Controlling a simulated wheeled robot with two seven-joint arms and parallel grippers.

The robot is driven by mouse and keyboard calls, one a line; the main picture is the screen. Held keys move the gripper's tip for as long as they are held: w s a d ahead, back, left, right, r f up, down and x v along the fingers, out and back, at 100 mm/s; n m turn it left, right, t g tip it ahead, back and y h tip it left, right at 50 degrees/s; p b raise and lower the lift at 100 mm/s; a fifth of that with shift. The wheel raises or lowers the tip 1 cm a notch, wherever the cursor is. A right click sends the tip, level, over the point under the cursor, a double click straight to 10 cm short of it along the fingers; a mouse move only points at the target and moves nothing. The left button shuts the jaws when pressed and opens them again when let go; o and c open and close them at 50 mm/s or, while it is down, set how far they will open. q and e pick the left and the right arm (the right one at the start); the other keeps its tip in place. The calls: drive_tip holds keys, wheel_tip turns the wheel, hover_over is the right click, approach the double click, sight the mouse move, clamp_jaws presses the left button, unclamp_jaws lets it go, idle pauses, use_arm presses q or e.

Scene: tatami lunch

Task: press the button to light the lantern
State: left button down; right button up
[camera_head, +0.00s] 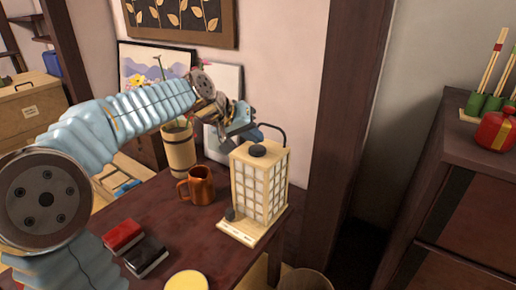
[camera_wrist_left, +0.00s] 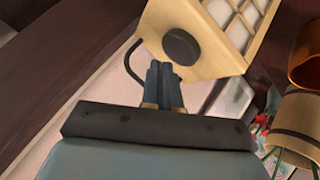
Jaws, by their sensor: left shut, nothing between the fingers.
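The lantern (camera_head: 258,185) is a pale wooden frame with light paper panes on a wooden base, upright on the dark table. A round black disc (camera_head: 257,150) sits on its top, and a small dark knob (camera_head: 230,213) is on the base's front left. A thin dark handle rises at the back. My left gripper (camera_head: 256,134) is shut and empty, just above and behind the lantern's top. In the left wrist view the closed fingertips (camera_wrist_left: 163,74) point towards the lantern top, near the black disc (camera_wrist_left: 181,47); contact cannot be told. My right gripper is out of view.
A brown mug (camera_head: 200,186) stands left of the lantern, with a wooden plant pot (camera_head: 179,150) behind it. Red (camera_head: 122,237) and black (camera_head: 146,257) boxes and a yellow round thing (camera_head: 187,281) lie nearer. A dark post (camera_head: 351,110) rises on the right.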

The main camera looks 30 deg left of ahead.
sight(254, 150)
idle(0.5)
use_arm(q)
drive_tip(key=shift+f+b, duration=0.4)
drive_tip(key=shift+f, duration=0.05)
drive_tip(key=shift+f+b, duration=0.3)
drive_tip(key=shift+f, duration=0.1)
idle(0.4)
drive_tip(key=shift+r, duration=0.15)
drive_tip(key=shift+r+p, duration=0.7)
wheel_tip(254, 150, up, 6)
drive_tip(key=p, duration=0.5)
